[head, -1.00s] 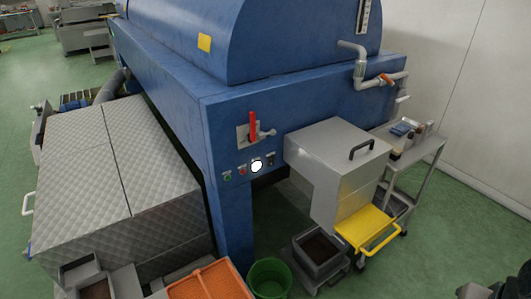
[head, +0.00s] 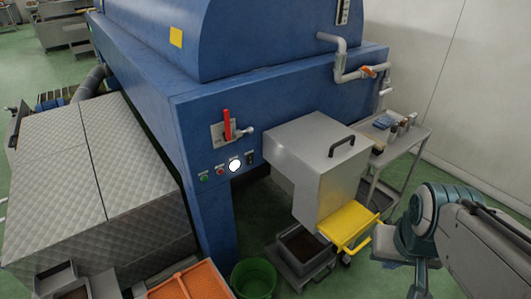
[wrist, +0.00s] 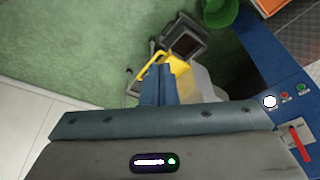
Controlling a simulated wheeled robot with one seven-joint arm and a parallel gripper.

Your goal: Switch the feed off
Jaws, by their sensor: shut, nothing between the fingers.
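The control panel is on the front of the blue machine (head: 300,115). A red upright lever (head: 227,124) sits on a pale plate above a row of controls. The row has a green button (head: 204,179), a red button (head: 220,171), a bright white lamp (head: 235,166) and a small dark switch (head: 250,158). No labels are legible. In the wrist view the lever (wrist: 300,146), lamp (wrist: 269,101), red button (wrist: 284,95) and green button (wrist: 301,87) show at the right edge. My gripper (wrist: 158,72) is shut and empty, well apart from the panel.
A grey box with a black handle (head: 316,160) juts out right of the panel, above a yellow tray (head: 348,223). A small trolley (head: 404,143), a green bucket (head: 253,278) and an orange crate (head: 190,285) stand nearby.

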